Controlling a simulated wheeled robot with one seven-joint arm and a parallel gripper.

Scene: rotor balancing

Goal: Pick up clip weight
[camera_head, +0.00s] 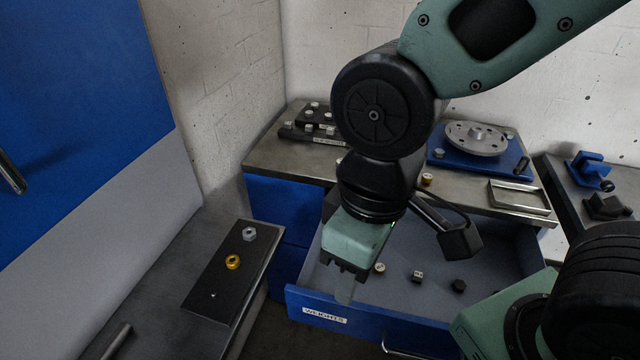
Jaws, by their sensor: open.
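My gripper (346,288) points down over the open drawer marked "WEIGHTS" (322,317), near its front left part. Its jaws are open and seen nearly side-on; nothing shows between them. Three small weights lie on the drawer floor to the right of the fingers. A pale brass round weight (379,268) is closest. A small silver and dark blocky piece (417,276), which looks like the clip weight, lies farther right. A black weight (458,286) lies right of that. The gripper appears apart from all three. My arm may hide other parts of the drawer.
The bench top (285,158) behind holds a black weight rack (309,132), a blue base with a round metal rotor (476,138), a small brass piece (427,180) and a metal tray (519,196). A black mat (226,280) at left carries a nut and brass ring.

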